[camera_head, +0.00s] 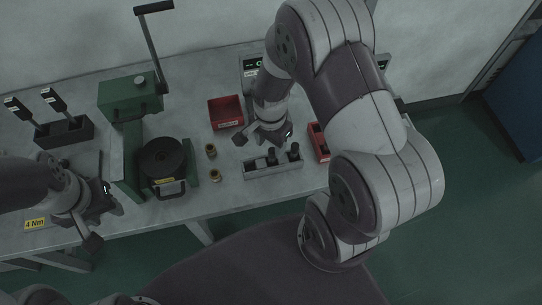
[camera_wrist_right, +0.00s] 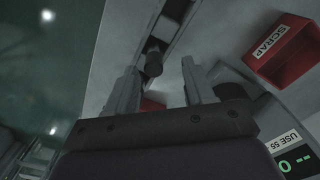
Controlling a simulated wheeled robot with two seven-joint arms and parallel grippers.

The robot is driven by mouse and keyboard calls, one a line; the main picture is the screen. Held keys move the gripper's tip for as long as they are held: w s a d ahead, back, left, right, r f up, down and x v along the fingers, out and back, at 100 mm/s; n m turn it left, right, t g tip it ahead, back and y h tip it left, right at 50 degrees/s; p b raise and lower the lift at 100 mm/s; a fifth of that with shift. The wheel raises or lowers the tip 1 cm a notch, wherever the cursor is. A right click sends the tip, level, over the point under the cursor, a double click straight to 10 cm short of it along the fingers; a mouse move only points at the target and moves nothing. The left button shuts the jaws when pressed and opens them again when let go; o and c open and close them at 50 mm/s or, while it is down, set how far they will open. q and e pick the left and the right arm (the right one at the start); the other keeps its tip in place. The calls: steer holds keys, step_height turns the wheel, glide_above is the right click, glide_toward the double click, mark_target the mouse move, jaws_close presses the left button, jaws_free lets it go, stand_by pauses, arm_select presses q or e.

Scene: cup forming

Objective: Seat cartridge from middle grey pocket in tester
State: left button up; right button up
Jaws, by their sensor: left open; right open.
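The grey pocket block (camera_head: 288,171) sits near the table's front edge in the head view. Dark cartridges stand in it, one near its middle (camera_head: 272,158) and one at its right (camera_head: 294,152); its left part is hard to read. My right gripper (camera_head: 265,138) is open just behind the block, apart from it. In the right wrist view a dark cartridge (camera_wrist_right: 153,62) shows beyond the open fingers (camera_wrist_right: 161,72), with nothing gripped. A unit with a lit display (camera_wrist_right: 293,163), likely the tester, is partly hidden by my right arm in the head view (camera_head: 249,64). My left gripper (camera_head: 100,213) is open at the far left.
A red bin (camera_head: 225,111) stands left of my right gripper and another (camera_head: 317,142) right of it. A red SCRAP bin (camera_wrist_right: 285,58) shows in the wrist view.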

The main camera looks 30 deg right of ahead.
mark_target(272, 150)
steer(key=f, duration=0.2)
steer(key=s+f, duration=0.1)
steer(key=f, duration=0.1)
steer(key=shift+w+f, duration=0.1)
steer(key=shift+w, duration=0.1)
steer(key=shift+s, duration=0.15)
jaws_close()
arm_select(q)
steer(key=shift+r, duration=0.25)
